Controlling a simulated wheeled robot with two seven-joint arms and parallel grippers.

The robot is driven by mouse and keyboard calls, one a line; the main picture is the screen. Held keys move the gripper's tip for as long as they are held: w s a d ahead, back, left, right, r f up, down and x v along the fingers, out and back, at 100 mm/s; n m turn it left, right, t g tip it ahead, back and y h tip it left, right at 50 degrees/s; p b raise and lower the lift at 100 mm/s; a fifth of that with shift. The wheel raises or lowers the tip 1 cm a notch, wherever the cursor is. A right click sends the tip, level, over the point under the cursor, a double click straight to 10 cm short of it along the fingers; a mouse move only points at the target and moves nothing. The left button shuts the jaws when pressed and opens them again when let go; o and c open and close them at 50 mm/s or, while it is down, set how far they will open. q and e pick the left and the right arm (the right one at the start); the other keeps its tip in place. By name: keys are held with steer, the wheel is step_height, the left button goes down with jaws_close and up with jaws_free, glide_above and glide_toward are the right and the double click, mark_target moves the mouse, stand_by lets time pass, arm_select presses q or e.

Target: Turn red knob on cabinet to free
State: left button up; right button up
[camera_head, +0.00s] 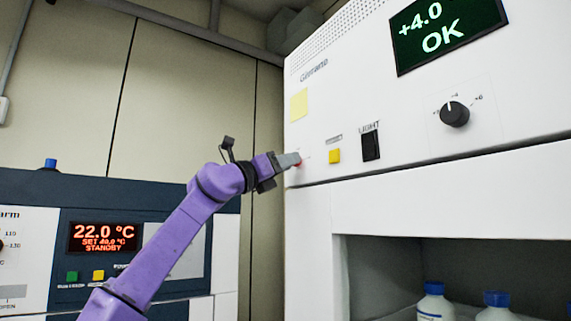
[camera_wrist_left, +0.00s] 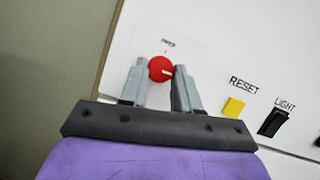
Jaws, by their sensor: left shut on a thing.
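The red knob (camera_wrist_left: 160,69) is on the white cabinet's front panel, under a small label too blurred to read surely. Its white pointer line points to the right in the left wrist view. My left gripper (camera_wrist_left: 160,80) has one finger on each side of the knob and is shut on it. My right gripper is not in view.
Right of the knob are a yellow RESET button (camera_wrist_left: 233,107) and a black LIGHT switch (camera_wrist_left: 272,122). A black dial (camera_head: 454,114) and a display (camera_head: 447,32) reading +4.0 OK are farther right. An open bay with bottles (camera_head: 435,303) is below. A dark blue unit (camera_head: 45,188) stands left.

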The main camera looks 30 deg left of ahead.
arm_select(q)
steer(key=shift+n+y, duration=0.4)
steer(key=shift+n, duration=0.1)
steer(key=n+g+y+p, duration=0.1)
steer(key=n+y, duration=0.1)
steer(key=n, duration=0.4)
steer(key=r+n+g+y+p, duration=0.1)
steer(key=n+y+p, duration=0.1)
steer(key=n, duration=0.5)
steer(key=n+g+y+p, duration=0.1)
steer(key=n+g+y, duration=0.1)
steer(key=n, duration=0.4)
steer(key=shift+s+d+r+n, duration=0.15)
steer(key=shift+d+r+n, duration=0.15)
steer(key=shift+d, duration=0.1)
steer(key=shift+f+p, duration=0.1)
steer(key=shift+p, duration=0.2)
steer(key=o, duration=1.1)
steer(key=shift+c, duration=0.2)
